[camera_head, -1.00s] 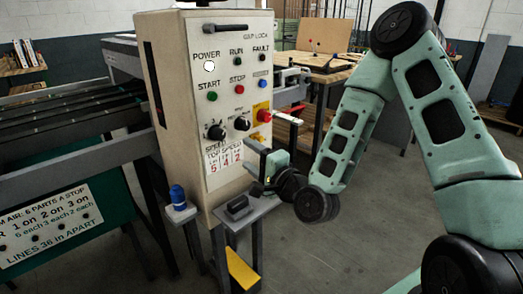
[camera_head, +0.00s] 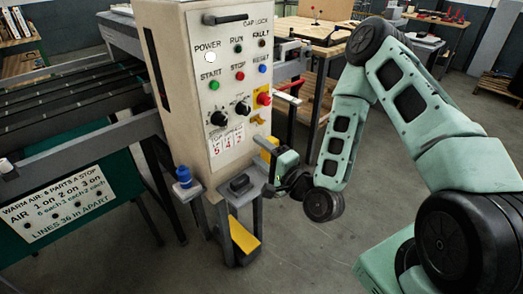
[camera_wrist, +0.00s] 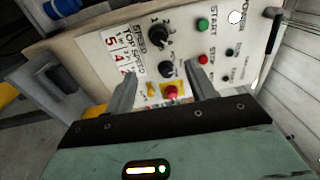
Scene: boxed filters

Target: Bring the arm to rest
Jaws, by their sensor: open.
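My gripper (camera_wrist: 163,75) is open and empty, its two fingers apart in the wrist view and pointing toward the control panel (camera_wrist: 100,55). Nothing shows between the fingertips except the panel face behind, with the red knob on its yellow plate (camera_wrist: 172,91). In the head view my gripper (camera_head: 284,166) hangs low beside the lower right edge of the control cabinet (camera_head: 180,110). My teal arm is bent, its elbow high at the right. The fingers are small and unclear in the head view. I cannot tell the exact gap to the cabinet.
A small shelf with a black block (camera_head: 240,184) juts out below the panel. A blue-capped item (camera_head: 184,177) stands left of it. A conveyor (camera_head: 70,105) lies at left. A wooden-topped bench (camera_head: 318,32) stands behind. Open floor (camera_head: 310,250) lies in front.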

